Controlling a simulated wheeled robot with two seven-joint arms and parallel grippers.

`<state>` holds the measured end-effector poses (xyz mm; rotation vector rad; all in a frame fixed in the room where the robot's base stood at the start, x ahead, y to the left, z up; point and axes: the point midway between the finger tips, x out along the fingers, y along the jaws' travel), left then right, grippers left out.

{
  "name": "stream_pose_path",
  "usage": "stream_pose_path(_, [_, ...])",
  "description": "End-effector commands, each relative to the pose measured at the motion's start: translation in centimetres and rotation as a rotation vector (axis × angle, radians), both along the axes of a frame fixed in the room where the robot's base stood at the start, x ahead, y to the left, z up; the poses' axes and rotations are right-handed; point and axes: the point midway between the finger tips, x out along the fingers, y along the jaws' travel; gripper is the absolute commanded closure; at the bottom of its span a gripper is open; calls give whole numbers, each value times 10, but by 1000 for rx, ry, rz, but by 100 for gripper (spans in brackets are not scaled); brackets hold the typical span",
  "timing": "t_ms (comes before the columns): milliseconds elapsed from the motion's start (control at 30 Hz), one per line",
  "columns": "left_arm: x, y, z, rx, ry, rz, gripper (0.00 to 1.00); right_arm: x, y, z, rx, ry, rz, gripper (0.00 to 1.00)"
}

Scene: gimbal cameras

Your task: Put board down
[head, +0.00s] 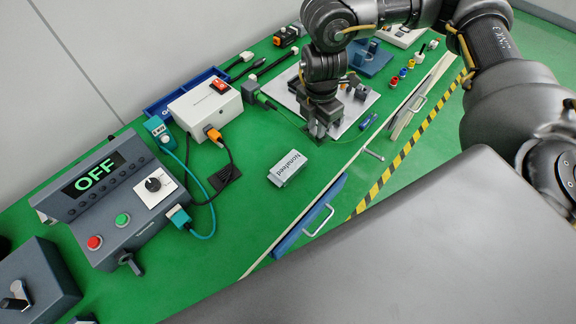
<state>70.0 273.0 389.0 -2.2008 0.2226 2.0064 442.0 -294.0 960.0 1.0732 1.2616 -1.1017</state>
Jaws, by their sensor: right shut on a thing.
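The board appears to be the light grey plate (348,121) with dark parts on it, at the upper middle of the head view. My right gripper (317,130) points down at the plate's near left corner, with its arm coming in from the upper right. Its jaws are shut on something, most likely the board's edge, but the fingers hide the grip. The wrist covers the middle of the plate. I cannot tell whether the plate rests on the green bench or is just above it. My left gripper is out of view.
A white switch box (205,108) with cables and a control panel reading OFF (95,180) stand left. Bare green surface surrounds the small box. Drawer handles (318,220) line the front edge.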

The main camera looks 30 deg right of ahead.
Motion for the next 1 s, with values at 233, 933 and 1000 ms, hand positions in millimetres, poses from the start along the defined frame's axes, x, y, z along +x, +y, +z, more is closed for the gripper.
stream_pose_path(233, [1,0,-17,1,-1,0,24,-6,-27,9,1,15,694,95])
stream_pose_path(933, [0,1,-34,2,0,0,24,-23,-57,24,17,24,1748,95])
stream_pose_path(1000, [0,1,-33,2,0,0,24,-22,-55,23,17,25,1750,95])
